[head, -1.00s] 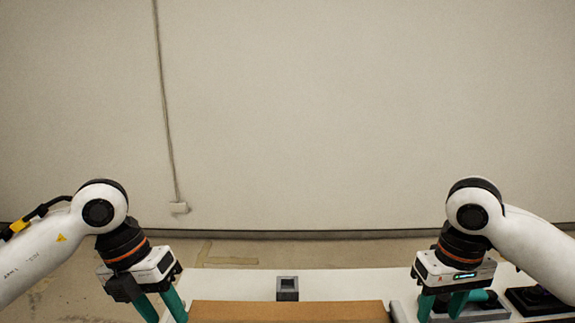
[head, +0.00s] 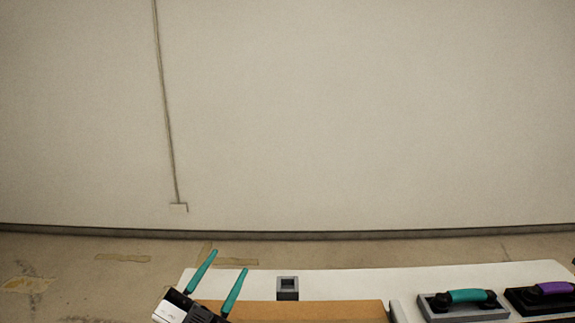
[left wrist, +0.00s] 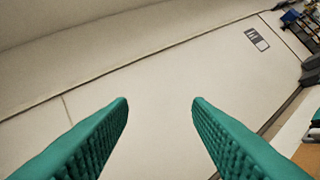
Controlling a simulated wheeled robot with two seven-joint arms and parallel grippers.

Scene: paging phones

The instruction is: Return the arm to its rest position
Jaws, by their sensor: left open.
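My left gripper (head: 222,270) is low in the head view, left of centre, with its two teal fingers spread and pointing up. In the left wrist view the fingers (left wrist: 160,102) are wide apart with nothing between them, facing a pale wall. My right gripper and arm are out of view. A phone with a teal handset (head: 470,296) and a phone with a purple handset (head: 553,288) sit at the right of the table, each handset on its base.
The white table (head: 345,283) carries a brown box-like block (head: 290,313) at the near edge and a small grey square holder (head: 287,288) behind it. Bare floor and a blank wall (head: 380,120) lie beyond. A cable runs down the wall.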

